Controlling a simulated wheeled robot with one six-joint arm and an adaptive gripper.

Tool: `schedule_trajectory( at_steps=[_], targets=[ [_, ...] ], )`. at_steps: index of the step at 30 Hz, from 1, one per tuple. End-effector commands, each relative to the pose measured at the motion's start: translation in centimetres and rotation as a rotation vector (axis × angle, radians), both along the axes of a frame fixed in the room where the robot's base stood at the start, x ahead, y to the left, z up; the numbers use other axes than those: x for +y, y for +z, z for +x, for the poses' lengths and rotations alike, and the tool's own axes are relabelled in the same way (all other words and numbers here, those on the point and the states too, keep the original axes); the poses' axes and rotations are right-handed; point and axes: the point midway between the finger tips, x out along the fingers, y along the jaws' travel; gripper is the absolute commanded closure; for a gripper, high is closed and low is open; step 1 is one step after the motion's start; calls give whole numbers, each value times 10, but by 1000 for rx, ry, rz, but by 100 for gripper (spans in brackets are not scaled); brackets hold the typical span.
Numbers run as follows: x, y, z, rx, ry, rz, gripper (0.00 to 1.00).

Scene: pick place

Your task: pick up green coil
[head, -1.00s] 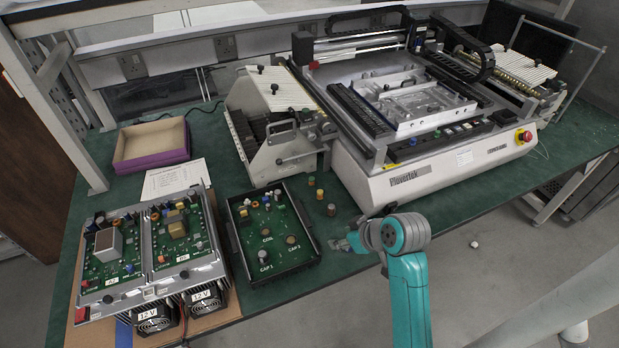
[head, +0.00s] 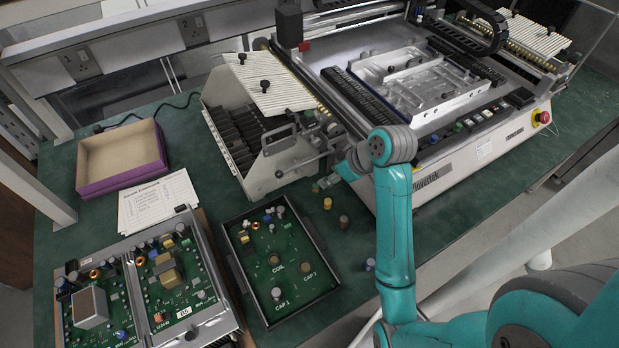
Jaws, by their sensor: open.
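The small green coil (head: 316,187) stands on the green table just in front of the grey feeder rack. It is tiny in the head view and its detail is hard to make out. My gripper (head: 329,181) is open, close beside the coil on its right. Whether they touch cannot be told. An orange coil (head: 327,204) and a brown coil (head: 344,222) stand nearer to me in a slanting row.
A black tray (head: 233,262) with a green board marked COIL and CAP lies to the left. The large white machine (head: 440,183) is close on the right, the feeder rack (head: 262,165) behind. A small capacitor (head: 370,264) stands near the table edge.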

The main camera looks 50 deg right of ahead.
Motion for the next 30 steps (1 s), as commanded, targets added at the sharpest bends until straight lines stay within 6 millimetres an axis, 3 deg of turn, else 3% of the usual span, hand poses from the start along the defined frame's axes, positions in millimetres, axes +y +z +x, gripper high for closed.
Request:
schedule_trajectory(
  at_steps=[9,16,24,30],
  targets=[
    [3,-37,23,3,2,2,49],
    [4,-50,29,3,0,2,49],
    [6,-82,45,2,2,1,49],
    [6,-91,50,1,1,1,49]
  ],
)
